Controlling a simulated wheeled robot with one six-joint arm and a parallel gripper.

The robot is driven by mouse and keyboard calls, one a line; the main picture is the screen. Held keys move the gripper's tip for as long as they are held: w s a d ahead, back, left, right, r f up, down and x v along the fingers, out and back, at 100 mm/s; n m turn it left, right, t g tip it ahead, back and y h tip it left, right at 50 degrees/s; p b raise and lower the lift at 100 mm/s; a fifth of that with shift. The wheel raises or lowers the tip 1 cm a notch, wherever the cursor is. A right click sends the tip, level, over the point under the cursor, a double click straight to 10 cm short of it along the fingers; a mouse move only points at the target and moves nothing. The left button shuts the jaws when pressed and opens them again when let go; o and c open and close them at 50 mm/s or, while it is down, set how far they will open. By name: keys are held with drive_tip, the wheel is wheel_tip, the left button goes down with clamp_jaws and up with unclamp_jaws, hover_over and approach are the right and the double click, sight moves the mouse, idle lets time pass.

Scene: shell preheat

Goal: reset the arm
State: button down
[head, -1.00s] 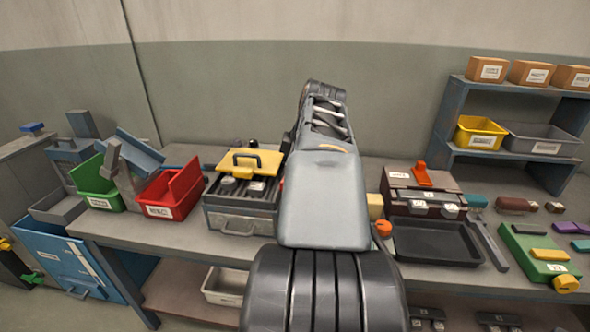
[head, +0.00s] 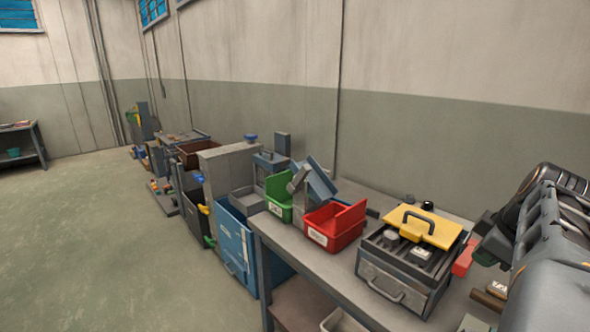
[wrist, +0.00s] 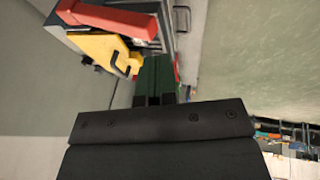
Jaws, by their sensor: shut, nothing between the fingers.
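My gripper (wrist: 157,80) is at the middle of the wrist view, its narrow fingers together with nothing seen between them. My grey arm (head: 555,250) fills the right edge of the head view, bent beside the toolbox. The grey toolbox (head: 395,285) with a yellow lid (head: 425,227) stands on the bench to the left of the arm. How far the gripper is above the bench I cannot tell.
A red bin (head: 335,228) and a green bin (head: 278,208) stand on the bench, left of the toolbox. A blue cabinet (head: 235,245) stands beyond the bench's left end. Open floor (head: 90,240) lies at the left. The wall runs close behind the bench.

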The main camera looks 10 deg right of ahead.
drive_tip(key=w+a+f+m+g+p, duration=0.1)
drive_tip(key=a+f+m+p, duration=0.2)
drive_tip(key=a+f+m, duration=0.7)
drive_tip(key=s+a+r+n+p, duration=0.1)
drive_tip(key=a+n+p, duration=0.2)
drive_tip(key=a, duration=1.2)
drive_tip(key=shift+s+a+r+y+p, duration=0.15)
drive_tip(key=shift+s+a+y+p, duration=0.2)
drive_tip(key=shift+p, duration=0.3)
drive_tip(key=shift+w+d, duration=0.1)
drive_tip(key=shift+w, duration=0.05)
